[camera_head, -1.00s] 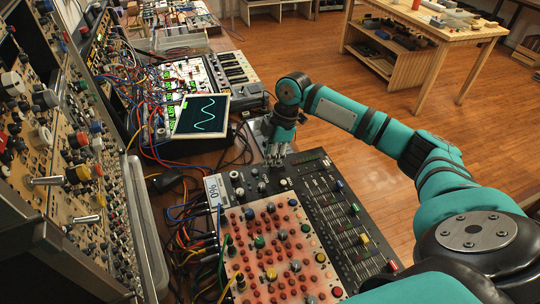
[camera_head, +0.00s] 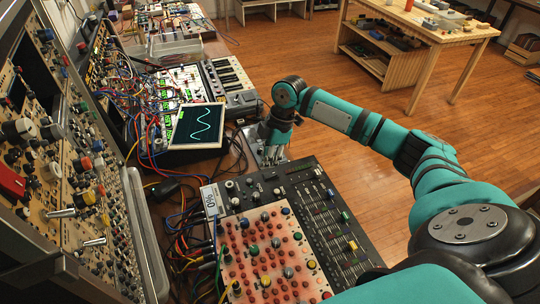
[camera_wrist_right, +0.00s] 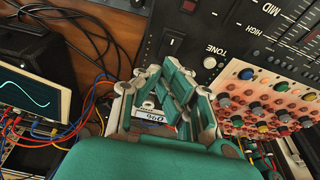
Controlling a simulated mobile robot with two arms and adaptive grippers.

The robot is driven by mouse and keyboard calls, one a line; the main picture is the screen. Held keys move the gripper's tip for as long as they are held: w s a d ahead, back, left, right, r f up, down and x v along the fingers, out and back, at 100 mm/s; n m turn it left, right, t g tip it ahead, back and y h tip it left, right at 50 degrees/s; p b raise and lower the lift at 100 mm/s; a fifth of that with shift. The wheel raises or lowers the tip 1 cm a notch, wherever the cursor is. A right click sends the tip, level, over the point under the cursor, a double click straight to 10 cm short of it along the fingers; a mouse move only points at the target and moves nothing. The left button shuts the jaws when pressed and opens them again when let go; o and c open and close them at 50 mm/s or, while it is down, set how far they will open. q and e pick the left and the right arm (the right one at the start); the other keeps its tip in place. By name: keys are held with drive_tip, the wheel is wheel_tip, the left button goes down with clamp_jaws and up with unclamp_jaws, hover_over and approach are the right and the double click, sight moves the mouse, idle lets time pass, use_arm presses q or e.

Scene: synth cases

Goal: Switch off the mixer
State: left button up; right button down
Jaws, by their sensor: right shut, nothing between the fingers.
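The mixer (camera_head: 352,262) is a black panel with sliders and coloured caps, lying on the bench in the head view. In the right wrist view its black face (camera_wrist_right: 205,22) carries a small rocker switch (camera_wrist_right: 172,43) beside a white knob marked TONE (camera_wrist_right: 210,62). I cannot tell which way the rocker is set. My right gripper (camera_head: 272,157) is shut and empty at the mixer's far edge; in the wrist view its fingertips (camera_wrist_right: 168,72) are just below the switch. Whether they touch the panel is unclear. My left gripper is not in view.
A tan panel with red knobs (camera_head: 262,262) adjoins the mixer. A screen with a green wave (camera_head: 199,126), tangled cables (camera_head: 150,115) and a tall knob rack (camera_head: 60,170) crowd the left. Open wooden floor (camera_head: 330,110) lies to the right.

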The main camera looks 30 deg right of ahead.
wheel_tip(320, 180, up, 2)
drive_tip(key=shift+a+r+p, duration=0.1)
drive_tip(key=shift+p, duration=0.6)
drive_tip(key=shift+w+d+r+b, duration=0.1)
drive_tip(key=shift+d+r+b, duration=0.2)
drive_tip(key=shift+r+b, duration=0.3)
wheel_tip(320, 180, up, 6)
drive_tip(key=r, duration=0.1)
hover_over(268, 172)
use_arm(q)
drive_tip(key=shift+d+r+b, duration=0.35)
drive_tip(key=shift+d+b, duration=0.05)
drive_tip(key=shift+b, duration=0.05)
use_arm(e)
drive_tip(key=shift+s+d+r, duration=0.2)
drive_tip(key=shift+d+r, duration=0.05)
drive_tip(key=shift+r, duration=0.15)
